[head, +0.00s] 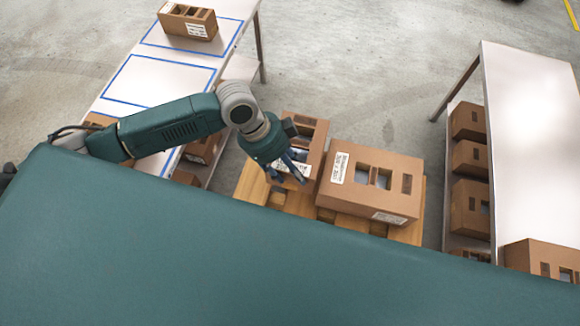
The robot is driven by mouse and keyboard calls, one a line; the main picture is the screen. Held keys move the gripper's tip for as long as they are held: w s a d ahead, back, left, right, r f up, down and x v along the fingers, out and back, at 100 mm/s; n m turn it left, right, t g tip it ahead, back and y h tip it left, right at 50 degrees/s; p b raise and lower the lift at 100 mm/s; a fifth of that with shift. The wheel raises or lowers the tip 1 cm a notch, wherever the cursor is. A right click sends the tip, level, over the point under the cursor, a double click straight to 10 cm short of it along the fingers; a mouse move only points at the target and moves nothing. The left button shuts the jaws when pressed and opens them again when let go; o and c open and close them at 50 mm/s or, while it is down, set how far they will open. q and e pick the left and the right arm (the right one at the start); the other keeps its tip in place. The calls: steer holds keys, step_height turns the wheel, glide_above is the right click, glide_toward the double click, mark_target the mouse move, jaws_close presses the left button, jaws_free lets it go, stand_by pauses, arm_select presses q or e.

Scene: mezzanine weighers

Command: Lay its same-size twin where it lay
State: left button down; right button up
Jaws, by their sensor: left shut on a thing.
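My left gripper (292,172) reaches down over the left side of a wooden pallet (250,185). It is shut on a brown carton (316,150) with a white label and dark openings; my arm hides part of this carton. The carton is at the pallet's left side; I cannot tell whether it rests on the pallet or is lifted. A larger brown carton (345,192) with windows and white labels sits on the pallet to its right. On the left table (205,55), a brown carton (187,20) lies at the far blue outline. The middle blue outline (160,80) is empty. My right gripper is out of view.
A white table (530,120) stands at the right, with several cartons (469,158) on its shelf below and one carton (543,257) at its near end. More cartons (203,150) sit under the left table. Open concrete floor (350,50) lies between the tables.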

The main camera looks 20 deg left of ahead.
mark_target(276, 167)
arm_select(q)
steer(key=shift+f+b, duration=1.6)
steer(key=shift+f, duration=1.45)
steer(key=shift+f+b, duration=0.4)
steer(key=shift+f, duration=0.55)
steer(key=c, duration=0.9)
jaws_free()
steer(key=shift+f, duration=0.1)
steer(key=v, duration=1.2)
